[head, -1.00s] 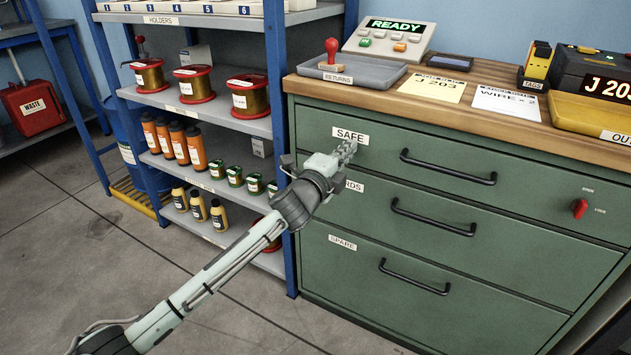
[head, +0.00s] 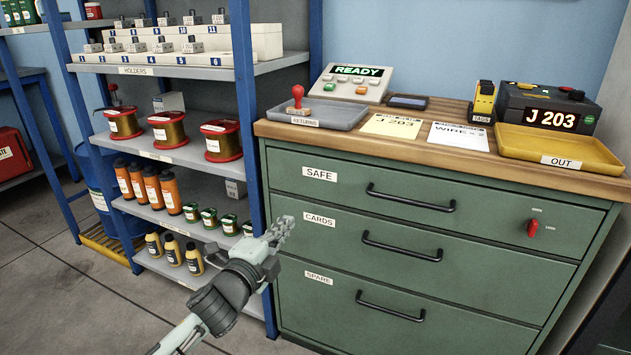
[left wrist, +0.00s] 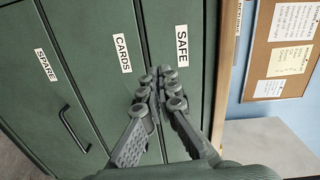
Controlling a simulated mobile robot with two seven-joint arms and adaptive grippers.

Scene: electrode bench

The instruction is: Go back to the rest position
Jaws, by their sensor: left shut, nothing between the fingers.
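My left gripper (head: 284,226) is shut and empty in the head view. It is in front of the left edge of the green drawer cabinet (head: 440,291), at about the height of the CARDS drawer, and apart from the cabinet as far as I can tell. In the left wrist view the fingers (left wrist: 163,76) are together with nothing between them, in front of the drawer fronts. The SAFE, CARDS and SPARE drawers all look shut. My right gripper is not in either view.
A shelf rack (head: 258,68) with holders, wire spools, orange bottles and green tins stands left of the cabinet. On the worktop are a grey RETURNS tray (head: 345,117), a READY panel (head: 352,83), paper cards and a yellow OUT tray (head: 592,157). Floor is free at the lower left.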

